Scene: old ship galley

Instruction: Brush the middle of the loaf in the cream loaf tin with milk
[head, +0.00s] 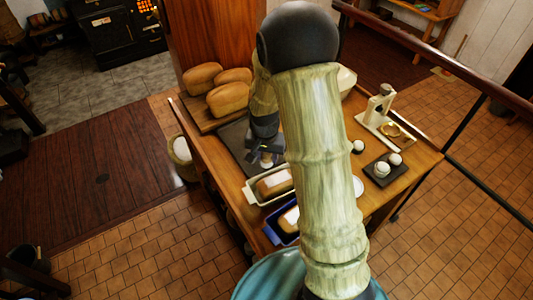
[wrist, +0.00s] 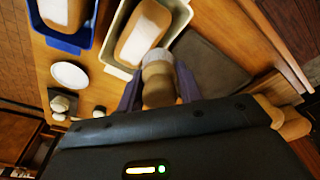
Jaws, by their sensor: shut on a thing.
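The cream loaf tin (head: 258,201) stands on the wooden counter and holds a brown loaf (head: 274,183) with a whitish patch on top. The tin (wrist: 119,73) and its loaf (wrist: 143,32) also show at the top of the wrist view. My gripper (wrist: 159,88) is shut on a brush (wrist: 157,72) with a wooden handle and pale grey bristles. The bristle end is close beside the tin's rim; I cannot tell whether it touches. In the head view my gripper (head: 266,152) is just behind the cream tin. A round white dish (wrist: 69,75), perhaps the milk, lies on the counter.
A blue tin (head: 270,235) with another loaf stands beside the cream one. A dark tray (head: 237,140) lies behind. Baked loaves (head: 228,98) sit on a board at the back left. A dark square plate with small white items (head: 383,169) is on the right. My arm hides the counter's middle.

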